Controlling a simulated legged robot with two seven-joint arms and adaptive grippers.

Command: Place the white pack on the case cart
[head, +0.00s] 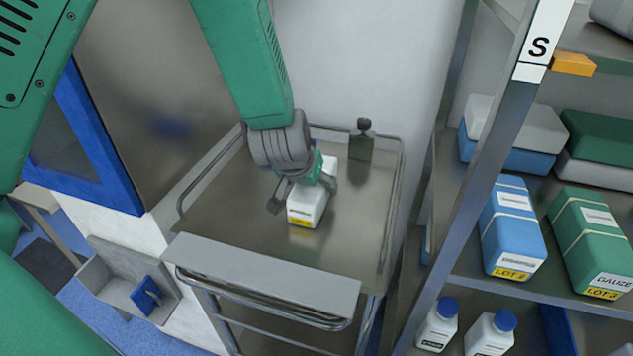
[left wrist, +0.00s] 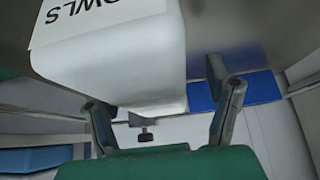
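The white pack (head: 306,206), with a yellow label at its lower front, stands on the steel top of the case cart (head: 262,222). My left gripper (head: 302,188) is over its far part, fingers spread to either side, the left finger visibly apart from it. In the left wrist view the pack (left wrist: 125,60) shows lettering ending in "OWLS". The two fingers (left wrist: 165,110) are wide apart there, with a gap between the right finger and the pack. My gripper hides part of the pack's top. My right gripper is not in view.
A grey block with a dark knob (head: 361,142) stands at the cart's back right. Rails edge the cart top. A shelf rack at right holds blue (head: 511,228) and green packs (head: 587,243) and white bottles (head: 438,325). The cart's front right top is clear.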

